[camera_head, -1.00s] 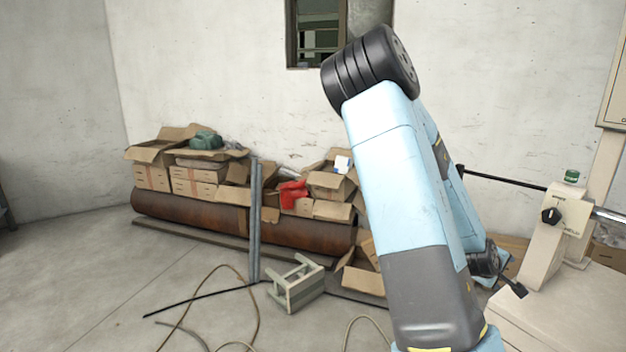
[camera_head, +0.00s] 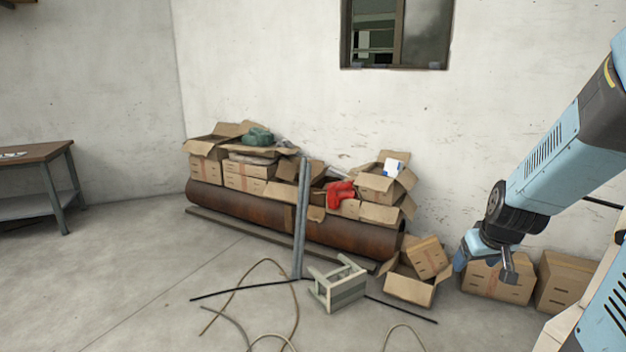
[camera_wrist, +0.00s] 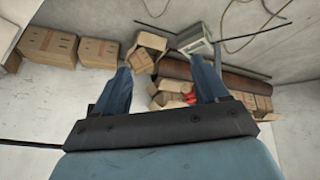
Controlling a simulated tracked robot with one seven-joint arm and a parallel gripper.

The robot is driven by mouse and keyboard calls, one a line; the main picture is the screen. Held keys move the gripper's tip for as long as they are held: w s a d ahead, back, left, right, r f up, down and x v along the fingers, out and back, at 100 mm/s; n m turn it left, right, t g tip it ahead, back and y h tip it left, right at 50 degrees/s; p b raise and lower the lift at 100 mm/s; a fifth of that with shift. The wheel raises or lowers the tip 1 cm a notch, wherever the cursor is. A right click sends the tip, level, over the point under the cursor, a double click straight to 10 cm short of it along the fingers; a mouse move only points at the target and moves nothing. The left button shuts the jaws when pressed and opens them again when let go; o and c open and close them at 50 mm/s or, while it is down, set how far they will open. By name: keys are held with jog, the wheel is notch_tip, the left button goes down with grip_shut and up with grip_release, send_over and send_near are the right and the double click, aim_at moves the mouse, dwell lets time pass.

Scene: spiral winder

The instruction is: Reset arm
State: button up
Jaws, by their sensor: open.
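My light blue arm enters at the right of the head view, and my gripper (camera_head: 508,268) hangs at its end, in front of the cardboard boxes on the floor. In the wrist view my gripper (camera_wrist: 164,88) shows two blue fingers spread wide apart with nothing between them. It is open and empty. No object touches the fingers. In the wrist view the boxes and stool appear far beyond the fingers.
Cardboard boxes (camera_head: 498,283) stand by the wall at right. A rusty pipe (camera_head: 250,215) lies before stacked cartons. A small stool (camera_head: 338,285), cables and an open box (camera_head: 408,285) lie on the floor. A workbench (camera_head: 40,152) stands left. The front-left floor is clear.

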jog(key=s+a+r+y, duration=0.1)
jog(key=s+a+r, duration=1.2)
jog(key=s+r, duration=0.2)
jog(key=shift+s+a+r, duration=0.15)
jog(key=shift+s+a, duration=0.15)
jog(key=shift+a, duration=0.05)
